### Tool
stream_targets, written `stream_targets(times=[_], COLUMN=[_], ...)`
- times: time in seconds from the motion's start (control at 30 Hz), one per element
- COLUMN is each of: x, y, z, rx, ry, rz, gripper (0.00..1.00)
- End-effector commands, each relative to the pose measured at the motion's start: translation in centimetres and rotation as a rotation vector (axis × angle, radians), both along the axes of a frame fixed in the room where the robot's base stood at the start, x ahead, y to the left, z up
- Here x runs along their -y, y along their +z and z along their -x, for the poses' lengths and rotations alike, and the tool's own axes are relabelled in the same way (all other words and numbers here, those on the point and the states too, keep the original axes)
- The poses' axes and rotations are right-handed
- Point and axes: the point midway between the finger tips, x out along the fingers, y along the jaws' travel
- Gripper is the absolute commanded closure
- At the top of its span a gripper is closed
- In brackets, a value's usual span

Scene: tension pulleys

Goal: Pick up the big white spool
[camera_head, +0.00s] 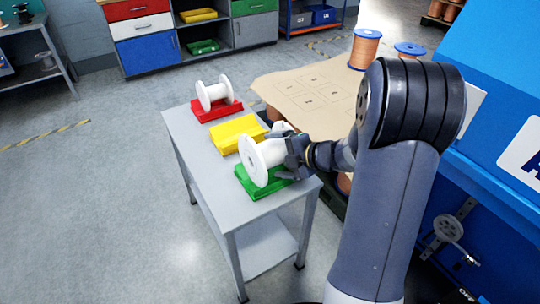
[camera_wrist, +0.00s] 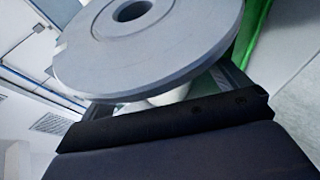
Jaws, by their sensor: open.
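A white spool (camera_head: 262,160), the larger-looking one, lies on its side in the green holder (camera_head: 262,187) at the near end of the grey table. My gripper (camera_head: 296,152) is at its right side, close against it. In the wrist view the spool's flange (camera_wrist: 150,45) fills the top, and part of its core shows below it. My gripper's dark fingers (camera_wrist: 170,95) are open, one on each side of the core. I cannot tell whether they touch it. A second white spool (camera_head: 215,95) lies in the red holder (camera_head: 216,110) at the far end.
An empty-looking yellow holder (camera_head: 238,134) stands between the two spools on the grey table (camera_head: 210,165). A pallet with a cardboard top (camera_head: 310,92) and copper spools (camera_head: 365,48) stands behind. A blue machine (camera_head: 500,90) is at the right.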

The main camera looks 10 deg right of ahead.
Motion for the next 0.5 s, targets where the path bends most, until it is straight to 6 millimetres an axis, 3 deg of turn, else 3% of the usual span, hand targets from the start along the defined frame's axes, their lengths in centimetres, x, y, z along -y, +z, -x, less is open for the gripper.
stream_targets(times=[0.2,0.5], x=[-2.0,-2.3], y=[-1.7,-1.7], z=[-2.0,-2.4], rx=[-0.001,0.0], ry=[0.003,0.0], rz=[0.0,0.0], gripper=[0.04,0.04])
